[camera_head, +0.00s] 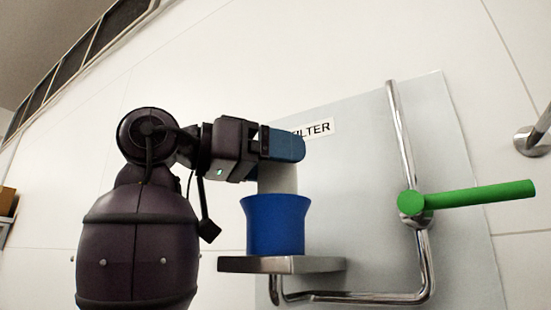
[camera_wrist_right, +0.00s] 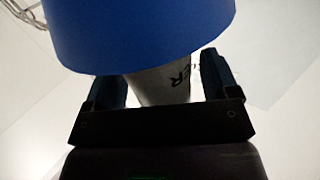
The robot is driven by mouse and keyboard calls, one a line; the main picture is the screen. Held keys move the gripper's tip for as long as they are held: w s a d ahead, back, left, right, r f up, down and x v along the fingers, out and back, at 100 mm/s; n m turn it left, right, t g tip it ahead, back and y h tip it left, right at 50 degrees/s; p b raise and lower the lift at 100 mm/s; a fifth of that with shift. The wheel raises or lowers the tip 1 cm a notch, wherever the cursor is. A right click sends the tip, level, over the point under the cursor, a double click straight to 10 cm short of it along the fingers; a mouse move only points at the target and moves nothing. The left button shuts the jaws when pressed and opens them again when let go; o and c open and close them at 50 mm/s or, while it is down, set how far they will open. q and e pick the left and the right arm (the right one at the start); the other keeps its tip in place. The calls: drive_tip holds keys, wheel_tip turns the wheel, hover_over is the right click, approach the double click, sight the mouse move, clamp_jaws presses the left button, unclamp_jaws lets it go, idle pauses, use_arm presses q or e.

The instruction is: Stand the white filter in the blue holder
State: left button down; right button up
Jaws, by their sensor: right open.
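The white filter (camera_head: 277,180) stands upright in the blue holder (camera_head: 275,226), its lower part hidden inside the holder. My right gripper (camera_head: 283,146) is at the filter's upper end, above the holder's rim. In the right wrist view the filter (camera_wrist_right: 161,84) sits between the fingers of my right gripper (camera_wrist_right: 162,72), with a gap on each side. The fingers are open. The blue holder (camera_wrist_right: 140,32) fills the top of that view. My left gripper is not in view.
The holder stands on a small metal shelf (camera_head: 240,265) by a grey wall panel (camera_head: 455,150) with a "FILTER" label (camera_head: 316,129). A bent chrome rail (camera_head: 399,130) with a green handle (camera_head: 483,195) is to the right.

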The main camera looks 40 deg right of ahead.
drive_tip(key=shift+r, duration=0.15)
drive_tip(key=v, duration=1.2)
drive_tip(key=shift+r, duration=0.15)
